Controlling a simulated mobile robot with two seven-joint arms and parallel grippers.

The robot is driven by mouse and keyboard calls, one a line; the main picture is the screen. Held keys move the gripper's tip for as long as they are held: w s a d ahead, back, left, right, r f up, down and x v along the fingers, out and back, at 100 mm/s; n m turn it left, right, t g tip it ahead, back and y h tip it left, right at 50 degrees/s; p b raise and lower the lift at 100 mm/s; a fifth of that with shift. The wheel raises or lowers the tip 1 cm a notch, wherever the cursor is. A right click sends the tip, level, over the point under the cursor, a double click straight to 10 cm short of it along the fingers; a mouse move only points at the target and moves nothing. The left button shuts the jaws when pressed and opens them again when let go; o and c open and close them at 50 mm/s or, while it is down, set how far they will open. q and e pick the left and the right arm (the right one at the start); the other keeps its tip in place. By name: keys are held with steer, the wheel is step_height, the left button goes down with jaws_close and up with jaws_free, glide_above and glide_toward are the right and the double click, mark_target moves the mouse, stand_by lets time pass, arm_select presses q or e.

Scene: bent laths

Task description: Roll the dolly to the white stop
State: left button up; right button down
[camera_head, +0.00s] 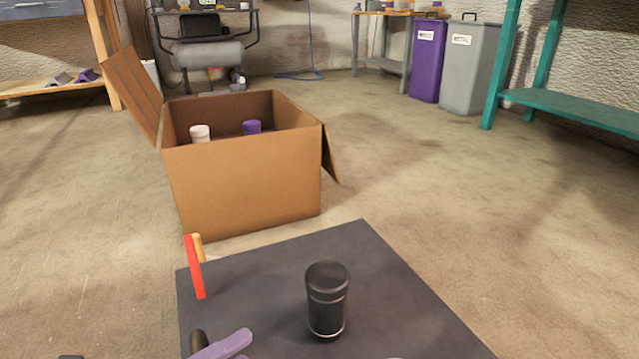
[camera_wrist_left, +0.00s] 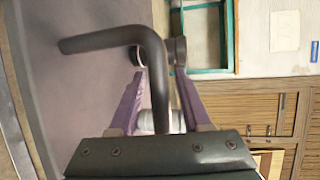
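A flat dark grey deck (camera_head: 255,285) fills the lower middle of the head view; I cannot tell if it is the dolly. A black bottle (camera_head: 327,300) stands upright on it. A bent black handle (camera_wrist_left: 155,75) runs between the purple fingers of my left gripper (camera_wrist_left: 157,58) in the left wrist view. The fingertips lie close on both sides of it; whether they clamp it is unclear. A purple finger of the left gripper (camera_head: 225,345) shows at the bottom of the head view beside a dark rounded end. No white stop can be made out clearly. My right gripper is out of view.
A red upright piece (camera_head: 195,267) stands at the deck's left edge. An open cardboard box (camera_head: 245,185) with white-topped and purple-topped items stands beyond the deck. Purple (camera_head: 427,65) and grey (camera_head: 467,75) bins and a teal shelf (camera_head: 575,108) stand at the back right. The right floor is clear.

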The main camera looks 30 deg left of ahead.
arm_select(q)
steer(key=shift+s+d, duration=0.1)
steer(key=shift+s+r, duration=0.1)
steer(key=shift+s, duration=0.15)
steer(key=p+v, duration=0.3)
steer(key=v, duration=0.6)
steer(key=shift+s, duration=0.2)
